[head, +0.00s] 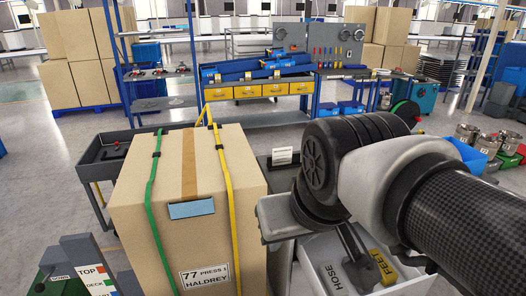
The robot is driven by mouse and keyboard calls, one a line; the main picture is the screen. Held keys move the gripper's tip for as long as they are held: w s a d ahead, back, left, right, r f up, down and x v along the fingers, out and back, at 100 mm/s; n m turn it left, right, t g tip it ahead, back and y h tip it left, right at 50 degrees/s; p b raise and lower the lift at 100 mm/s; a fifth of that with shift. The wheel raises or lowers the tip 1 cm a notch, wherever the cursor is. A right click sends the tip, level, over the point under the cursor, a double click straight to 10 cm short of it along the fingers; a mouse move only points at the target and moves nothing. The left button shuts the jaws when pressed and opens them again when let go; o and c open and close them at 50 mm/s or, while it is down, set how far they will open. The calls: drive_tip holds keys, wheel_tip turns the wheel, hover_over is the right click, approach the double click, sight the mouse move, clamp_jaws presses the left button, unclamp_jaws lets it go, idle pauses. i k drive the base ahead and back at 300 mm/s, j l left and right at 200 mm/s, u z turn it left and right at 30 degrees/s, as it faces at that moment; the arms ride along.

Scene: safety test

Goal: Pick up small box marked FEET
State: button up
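A yellow label reading FEET (384,266) shows at the lower right, under my arm. My arm comes in from the right and covers much of this area.
A large strapped carton (135,215) marked HALDREY stands left of my arm. A dark cart (92,157) is behind it. A workbench with yellow drawers (250,91) is at the back. Metal pots (466,133) and bins stand at the right. Grey floor is open at the left.

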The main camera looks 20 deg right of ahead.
sight(390, 276)
drive_tip(key=l, duration=2.65)
